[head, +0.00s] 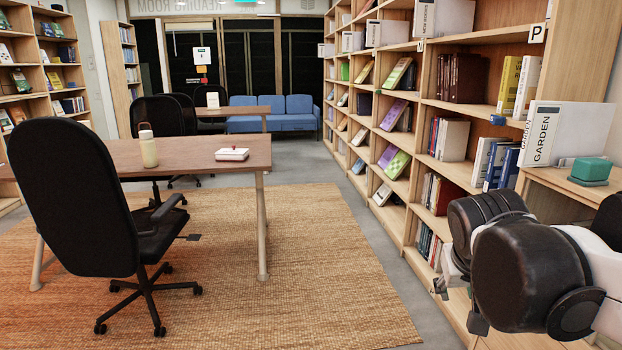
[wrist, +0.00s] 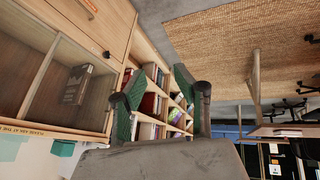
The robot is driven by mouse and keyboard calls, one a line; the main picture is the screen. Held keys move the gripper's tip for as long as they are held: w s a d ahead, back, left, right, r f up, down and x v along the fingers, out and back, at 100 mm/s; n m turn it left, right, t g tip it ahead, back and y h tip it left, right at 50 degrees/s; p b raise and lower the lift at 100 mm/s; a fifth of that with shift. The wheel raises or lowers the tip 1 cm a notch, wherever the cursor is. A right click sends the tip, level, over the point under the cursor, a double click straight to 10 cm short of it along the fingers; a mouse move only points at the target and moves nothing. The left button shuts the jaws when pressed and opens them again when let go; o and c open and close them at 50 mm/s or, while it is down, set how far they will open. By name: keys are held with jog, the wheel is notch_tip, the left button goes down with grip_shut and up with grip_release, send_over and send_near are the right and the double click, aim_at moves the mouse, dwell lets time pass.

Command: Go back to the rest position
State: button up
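My gripper (wrist: 162,100) shows in the wrist view, its two green-padded fingers spread apart. Nothing is between the fingers; only shelves with books show behind the gap. In the head view my arm is bent at the lower right, in front of the bookcase (head: 412,130), and the fingers cannot be made out clearly there.
A desk (head: 195,158) with a bottle (head: 148,148) and a black chair (head: 75,195) stand left. The rug (head: 310,270) between is clear.

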jog(key=s+a+f+n+t+y, duration=0.1)
jog(key=s+a+f+y, duration=0.1)
jog(key=s+a, duration=0.3)
jog(key=s+a+f+t+y, duration=0.1)
jog(key=s+a+f, duration=0.1)
jog(key=s, duration=0.5)
notch_tip(320, 180, up, 18)
jog(key=p, duration=1.8)
jog(key=shift+w, duration=0.25)
jog(key=shift+c, duration=0.2)
